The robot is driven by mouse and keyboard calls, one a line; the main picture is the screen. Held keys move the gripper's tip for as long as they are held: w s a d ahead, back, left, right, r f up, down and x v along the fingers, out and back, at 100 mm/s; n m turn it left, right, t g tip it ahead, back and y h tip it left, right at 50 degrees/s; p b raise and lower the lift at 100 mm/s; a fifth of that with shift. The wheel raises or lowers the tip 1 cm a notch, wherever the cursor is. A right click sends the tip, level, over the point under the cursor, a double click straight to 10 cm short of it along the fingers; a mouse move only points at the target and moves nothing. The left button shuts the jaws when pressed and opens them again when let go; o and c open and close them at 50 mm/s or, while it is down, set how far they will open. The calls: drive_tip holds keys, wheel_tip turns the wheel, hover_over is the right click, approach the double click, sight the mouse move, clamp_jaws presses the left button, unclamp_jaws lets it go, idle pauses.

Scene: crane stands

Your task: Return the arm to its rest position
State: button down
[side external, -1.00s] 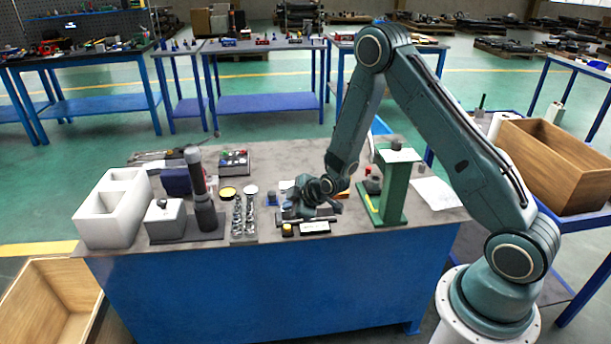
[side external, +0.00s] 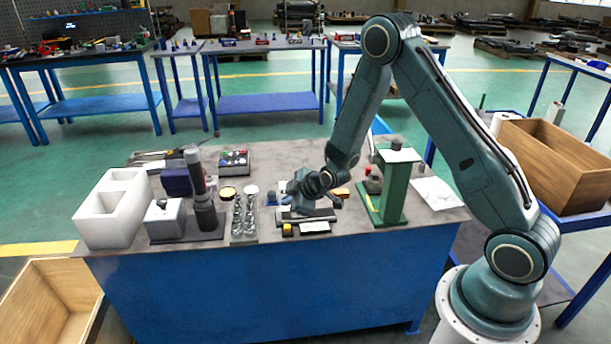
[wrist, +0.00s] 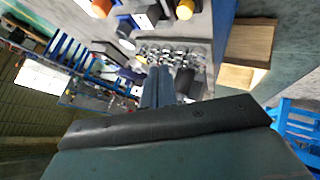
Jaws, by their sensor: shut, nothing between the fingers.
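My gripper (side external: 288,189) is at the end of my grey-green arm, low over the front middle of the worktable (side external: 265,160) in the side view. It is left of the green stand (side external: 394,190) and apart from it. In the wrist view, the fingers of my gripper (wrist: 158,75) lie together, with nothing held. A dark flat piece (side external: 306,215) lies on the table just below the gripper. The exact fingertips are hard to make out in the side view.
Left of my gripper stand a rack of shiny metal parts (side external: 244,217), a dark upright cylinder (side external: 203,195) and a white two-compartment box (side external: 112,215). A wooden crate (side external: 552,165) sits on the right table. The air above the worktable's left half is clear.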

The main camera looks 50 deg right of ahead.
drive_tip(key=s+a+r+m+g, duration=0.1)
drive_tip(key=s+a+r, duration=0.1)
drive_tip(key=s+r, duration=0.35)
drive_tip(key=s+a+r+m, duration=0.1)
drive_tip(key=s+r, duration=0.1)
drive_tip(key=r, duration=0.6)
drive_tip(key=s+a+r+m+g, duration=0.1)
drive_tip(key=s+a+r, duration=0.15)
drive_tip(key=r, duration=0.45)
drive_tip(key=s+a+r+m, duration=0.1)
drive_tip(key=s+r, duration=0.3)
drive_tip(key=s, duration=0.7)
drive_tip(key=s+r+m+g, duration=0.1)
drive_tip(key=s+r+m, duration=0.3)
drive_tip(key=s, duration=0.8)
drive_tip(key=shift+s+a, duration=0.15)
drive_tip(key=shift+a, duration=0.25)
